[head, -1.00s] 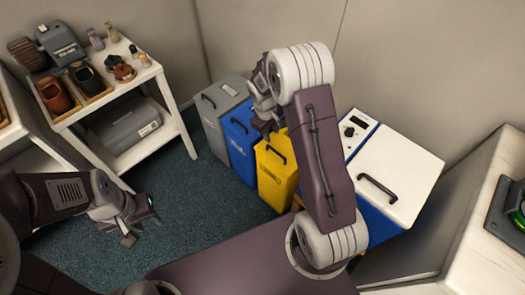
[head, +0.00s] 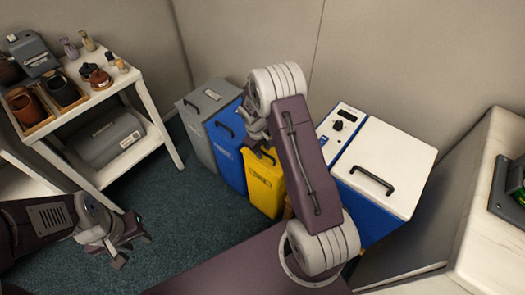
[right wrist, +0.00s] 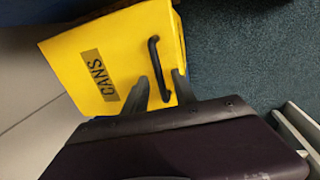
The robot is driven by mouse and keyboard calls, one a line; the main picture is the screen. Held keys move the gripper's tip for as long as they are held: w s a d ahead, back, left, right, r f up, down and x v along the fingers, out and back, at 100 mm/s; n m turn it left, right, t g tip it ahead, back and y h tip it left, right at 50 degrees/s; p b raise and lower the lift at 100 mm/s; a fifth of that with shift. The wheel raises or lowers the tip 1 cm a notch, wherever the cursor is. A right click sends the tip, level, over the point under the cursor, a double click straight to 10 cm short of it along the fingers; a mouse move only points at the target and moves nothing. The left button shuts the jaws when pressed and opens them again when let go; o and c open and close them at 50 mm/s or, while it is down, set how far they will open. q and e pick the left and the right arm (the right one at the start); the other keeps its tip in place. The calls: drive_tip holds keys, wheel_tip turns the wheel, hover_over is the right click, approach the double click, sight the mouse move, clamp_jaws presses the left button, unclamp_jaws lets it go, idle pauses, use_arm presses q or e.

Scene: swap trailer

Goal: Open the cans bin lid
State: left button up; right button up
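The yellow cans bin (head: 262,184) stands at the right end of a row of bins, its lid shut and a black handle on top. In the right wrist view its lid (right wrist: 117,55) carries a CANS label, and the black handle (right wrist: 157,66) is near the fingers. My right gripper (right wrist: 160,85) is open, one finger on each side of the handle's near end; I cannot tell whether they touch it. In the head view my right gripper (head: 257,138) is partly hidden by its arm above the bin. My left gripper (head: 133,250) is open and empty over the floor.
A blue bin (head: 228,150) and a grey bin (head: 203,125) stand left of the yellow one. A blue chest with a white lid (head: 390,160) stands to the right. A white cart (head: 150,115) with jars is at the left. The floor between is clear.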

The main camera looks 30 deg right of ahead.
clamp_jaws()
idle(1.4)
